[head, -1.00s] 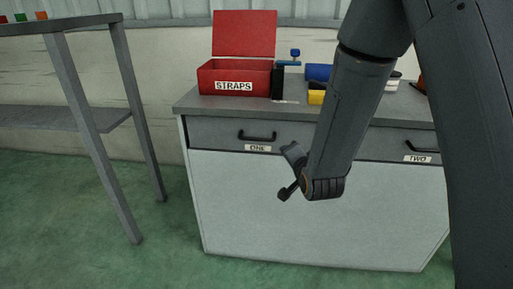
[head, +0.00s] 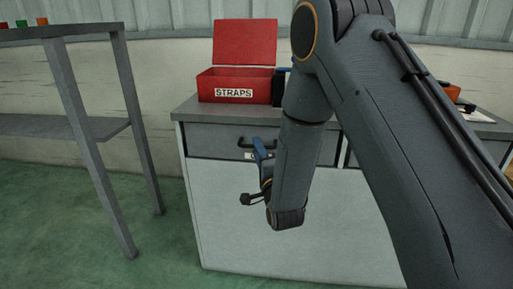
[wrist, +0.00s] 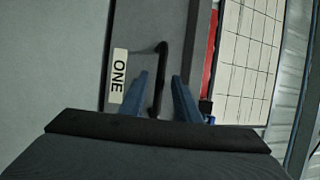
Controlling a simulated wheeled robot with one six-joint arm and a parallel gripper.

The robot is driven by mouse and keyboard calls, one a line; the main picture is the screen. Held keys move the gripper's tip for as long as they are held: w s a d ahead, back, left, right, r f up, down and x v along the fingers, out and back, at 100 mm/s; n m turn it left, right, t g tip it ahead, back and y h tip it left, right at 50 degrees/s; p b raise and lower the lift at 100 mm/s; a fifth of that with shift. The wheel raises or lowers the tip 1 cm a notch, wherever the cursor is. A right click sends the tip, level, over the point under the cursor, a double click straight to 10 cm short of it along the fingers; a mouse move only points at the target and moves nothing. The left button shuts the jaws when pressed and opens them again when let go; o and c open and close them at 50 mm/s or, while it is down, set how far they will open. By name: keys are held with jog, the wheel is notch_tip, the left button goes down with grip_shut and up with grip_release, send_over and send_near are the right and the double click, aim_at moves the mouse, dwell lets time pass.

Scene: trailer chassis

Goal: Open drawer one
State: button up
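Drawer one (head: 208,141) is the grey drawer front at the cabinet's upper left, and it looks closed. Its black bar handle (head: 246,143) is partly hidden by my gripper (head: 260,148) in the head view. In the wrist view the handle (wrist: 161,62) runs up the picture, beside the white label "ONE" (wrist: 118,76). My gripper (wrist: 159,76) is open there, with one blue finger on each side of the handle's line. I cannot tell whether the fingers touch the handle or how deep it sits between them.
A red box labelled "STRAPS" (head: 234,86) stands open on the cabinet top (head: 190,112). A grey table (head: 75,130) stands at the left. Green floor (head: 165,245) lies clear between table and cabinet. My arm hides much of the cabinet's right side.

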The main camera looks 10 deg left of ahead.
jog(key=shift+x, duration=0.9)
jog(key=shift+c, duration=0.4)
grip_shut()
jog(key=shift+s, duration=0.1)
